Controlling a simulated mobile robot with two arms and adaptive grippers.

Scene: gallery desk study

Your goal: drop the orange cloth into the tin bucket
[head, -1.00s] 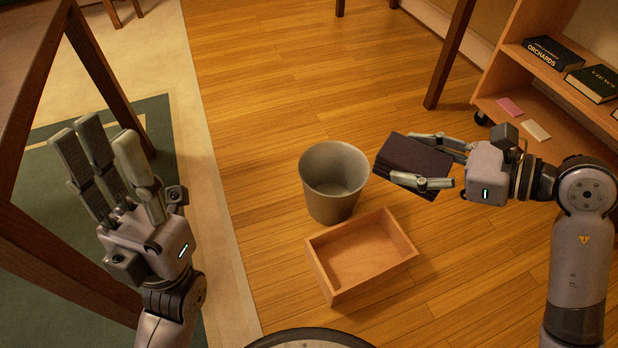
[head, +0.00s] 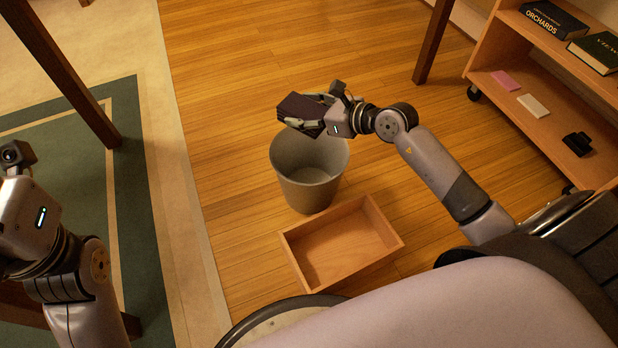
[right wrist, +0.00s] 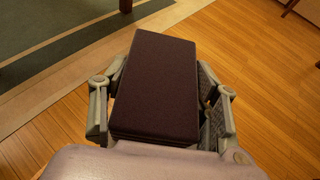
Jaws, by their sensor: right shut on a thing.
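I see no orange cloth in these views. In the head view the gripper and cloth appear over the far rim of the grey tin bucket (head: 308,180). The bucket stands upright on the floor, and the part of its inside that shows looks empty. My left gripper is only partly in view at the left edge; its fingertips are out of frame.
An open, empty wooden box (head: 340,245) stands on the floor just in front of the bucket. A wooden shelf (head: 545,125) at right holds books (head: 548,20), a pink item (head: 507,81), a white item (head: 533,105) and a black object (head: 577,143). A green-bordered rug lies left.

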